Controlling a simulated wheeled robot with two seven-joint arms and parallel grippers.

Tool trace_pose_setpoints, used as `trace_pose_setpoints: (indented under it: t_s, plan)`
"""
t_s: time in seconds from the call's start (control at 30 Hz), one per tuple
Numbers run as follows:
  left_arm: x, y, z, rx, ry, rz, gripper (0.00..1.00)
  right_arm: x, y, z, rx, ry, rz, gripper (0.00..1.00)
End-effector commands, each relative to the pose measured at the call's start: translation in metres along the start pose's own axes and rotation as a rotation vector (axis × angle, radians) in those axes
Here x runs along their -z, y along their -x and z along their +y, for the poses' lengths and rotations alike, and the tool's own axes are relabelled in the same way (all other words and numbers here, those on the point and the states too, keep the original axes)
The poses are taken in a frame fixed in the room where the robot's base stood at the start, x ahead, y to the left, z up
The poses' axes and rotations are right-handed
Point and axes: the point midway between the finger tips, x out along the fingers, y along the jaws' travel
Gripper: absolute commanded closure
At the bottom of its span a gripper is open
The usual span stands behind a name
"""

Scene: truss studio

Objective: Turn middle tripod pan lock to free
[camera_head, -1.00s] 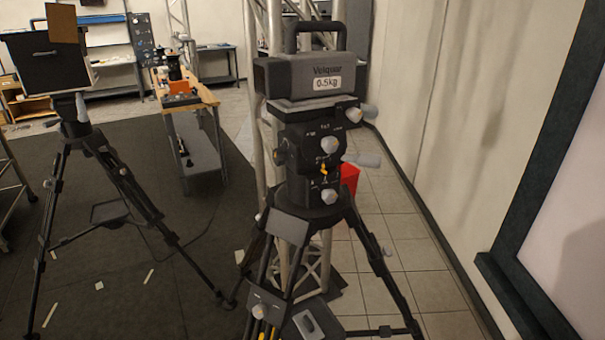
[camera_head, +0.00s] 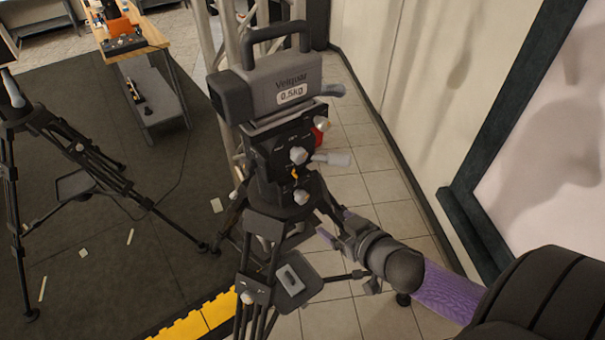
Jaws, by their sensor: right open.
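The middle tripod (camera_head: 257,222) stands centre, with a dark head (camera_head: 268,165) carrying a grey camera-like block marked "0.5kg" (camera_head: 265,87). Light grey knobs sit on the head: one in the middle (camera_head: 298,155) and one lower near its base (camera_head: 301,197). A grey lever (camera_head: 332,159) points right. Which of these is the pan lock, I cannot tell for sure; the labels are too small to read. My right gripper (camera_head: 331,223) is open and empty, to the lower right of the head, apart from the knobs. My left gripper is not in view.
A second tripod (camera_head: 70,150) stands at the left on the dark mat. A wooden bench (camera_head: 150,35) is behind it, and a metal truss (camera_head: 228,40) rises behind the head. A wall and a dark-framed panel (camera_head: 480,215) bound the right. Tiled floor (camera_head: 385,185) lies free between.

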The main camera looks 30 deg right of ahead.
Motion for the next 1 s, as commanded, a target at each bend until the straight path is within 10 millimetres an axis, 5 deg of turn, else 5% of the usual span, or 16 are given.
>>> trace_pose_setpoints:
  t_s: [0.03, 0.1, 0.6, 0.93, 1.0]
  plan:
    - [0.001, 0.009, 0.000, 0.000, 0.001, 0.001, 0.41, 0.020, 0.006, -0.004, 0.019, -0.002, 0.027, 0.17]
    - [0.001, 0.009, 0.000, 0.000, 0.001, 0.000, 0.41, 0.029, 0.006, -0.008, 0.032, -0.007, 0.048, 0.17]
    - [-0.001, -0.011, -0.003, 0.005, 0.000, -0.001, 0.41, 0.032, -0.086, -0.011, 0.032, -0.010, 0.051, 0.17]
    - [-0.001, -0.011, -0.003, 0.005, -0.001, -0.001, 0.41, 0.032, -0.092, -0.011, 0.032, -0.010, 0.048, 0.17]
    - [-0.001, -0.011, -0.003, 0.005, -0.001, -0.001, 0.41, 0.032, -0.092, -0.011, 0.032, -0.010, 0.048, 0.28]
